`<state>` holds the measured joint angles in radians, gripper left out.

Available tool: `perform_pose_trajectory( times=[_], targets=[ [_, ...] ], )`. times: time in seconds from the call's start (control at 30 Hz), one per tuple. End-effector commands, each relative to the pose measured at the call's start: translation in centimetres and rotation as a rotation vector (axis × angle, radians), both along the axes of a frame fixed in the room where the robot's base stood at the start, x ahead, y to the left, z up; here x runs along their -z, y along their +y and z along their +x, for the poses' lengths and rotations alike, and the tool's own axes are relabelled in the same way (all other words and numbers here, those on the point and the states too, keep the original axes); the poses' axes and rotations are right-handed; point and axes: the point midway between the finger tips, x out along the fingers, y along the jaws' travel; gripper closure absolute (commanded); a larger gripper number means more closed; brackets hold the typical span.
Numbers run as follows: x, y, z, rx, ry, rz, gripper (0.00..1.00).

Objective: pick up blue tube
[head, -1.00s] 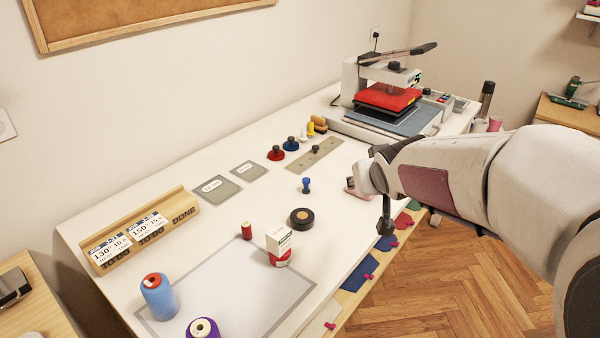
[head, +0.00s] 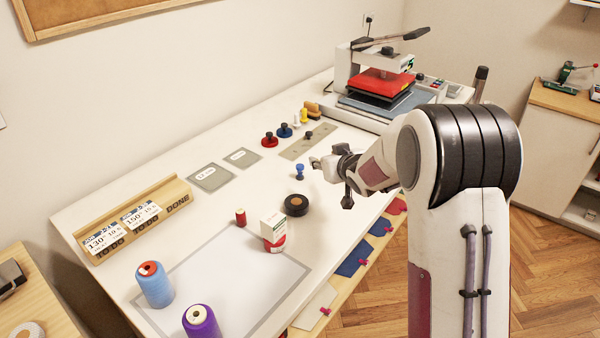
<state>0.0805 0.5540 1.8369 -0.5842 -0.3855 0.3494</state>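A small blue piece (head: 300,171), like a short tube with a rounded top, stands upright on the white table in the head view. A larger blue thread cone (head: 155,285) with a red top stands at the front left. My gripper (head: 330,180) is over the table's right side, just right of the small blue piece and apparently apart from it. Nothing is seen held. The gripper is seen at an angle, and its finger opening is unclear.
A black-edged brown roll (head: 297,205), a white-red box (head: 273,234) and a red spool (head: 241,217) are nearby. A purple cone (head: 201,322) stands in front. The heat press (head: 383,85) and a grey plate with pegs (head: 309,142) lie behind.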

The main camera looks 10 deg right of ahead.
Motion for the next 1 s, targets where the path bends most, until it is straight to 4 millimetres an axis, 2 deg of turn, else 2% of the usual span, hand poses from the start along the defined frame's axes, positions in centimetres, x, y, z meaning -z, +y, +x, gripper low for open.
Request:
perform_pose_trajectory(
  times=[0.03, 0.2, 0.47, 0.63, 1.0],
  targets=[
    [1.1, 0.2, 0.6, -0.014, -0.003, 0.008, 0.61],
    [4.1, 1.4, 2.4, -0.064, -0.029, 0.041, 0.61],
    [7.5, 2.8, 3.8, -0.126, -0.058, 0.088, 0.61],
    [8.3, 3.2, 4.1, -0.141, -0.067, 0.100, 0.61],
    [8.3, 3.2, 4.2, -0.143, -0.068, 0.100, 0.61]
  ],
)
